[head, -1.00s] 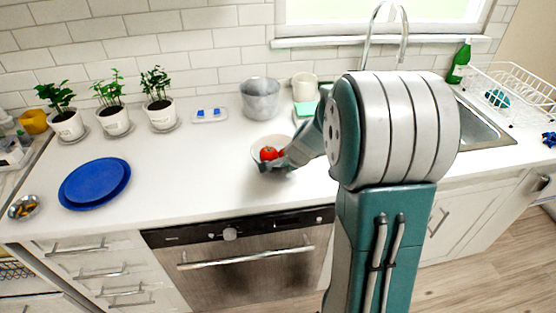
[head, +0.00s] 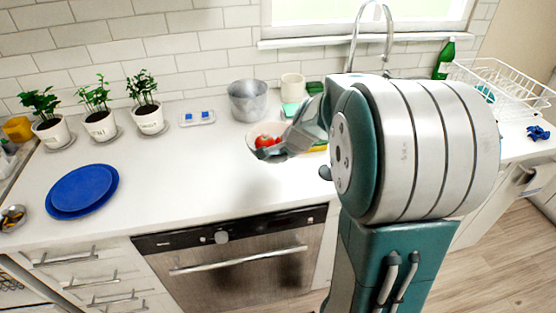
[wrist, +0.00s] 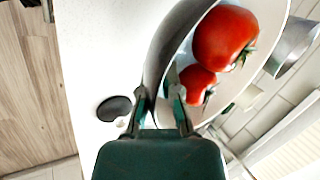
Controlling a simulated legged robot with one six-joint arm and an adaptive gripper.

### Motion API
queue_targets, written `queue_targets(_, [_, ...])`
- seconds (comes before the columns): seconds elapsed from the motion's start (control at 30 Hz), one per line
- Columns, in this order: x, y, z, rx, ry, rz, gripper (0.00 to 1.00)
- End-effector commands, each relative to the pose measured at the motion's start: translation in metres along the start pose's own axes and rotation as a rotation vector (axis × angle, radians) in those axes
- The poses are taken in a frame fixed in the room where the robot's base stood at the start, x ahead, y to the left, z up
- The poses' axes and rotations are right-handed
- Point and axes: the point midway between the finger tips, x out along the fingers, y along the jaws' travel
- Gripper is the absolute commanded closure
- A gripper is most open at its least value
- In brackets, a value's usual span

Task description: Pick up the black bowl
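The black bowl (head: 253,131) has a dark outside and a pale inside, and holds red tomatoes (head: 264,141). In the wrist view its dark wall (wrist: 168,48) runs between the two fingers of my gripper (wrist: 160,92), with two tomatoes (wrist: 224,38) inside. My gripper (head: 268,153) is shut on the near side of the bowl. In the head view the bowl appears raised over the white counter, with a soft shadow below it. My gripper and arm hide its front and right side.
A metal pot (head: 248,101) and a pale mug (head: 293,85) stand behind the bowl. Potted plants (head: 100,124) and blue plates (head: 82,191) are to the left. A faucet (head: 388,40) and white dish rack (head: 500,85) are to the right. The front-middle counter is clear.

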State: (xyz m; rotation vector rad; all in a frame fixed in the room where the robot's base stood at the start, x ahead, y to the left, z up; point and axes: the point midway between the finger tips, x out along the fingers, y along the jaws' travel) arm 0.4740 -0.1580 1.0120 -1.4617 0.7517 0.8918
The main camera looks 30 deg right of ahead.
Motion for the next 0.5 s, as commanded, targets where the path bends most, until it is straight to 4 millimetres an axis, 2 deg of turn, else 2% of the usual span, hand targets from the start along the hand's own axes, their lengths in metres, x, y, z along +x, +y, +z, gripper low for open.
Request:
queue_targets(0.33, [-0.041, 0.004, -0.012, 0.001, 0.004, -0.004, 1.0])
queue_targets(0.5, [-0.056, 0.016, -0.021, 0.003, 0.004, -0.003, 1.0])
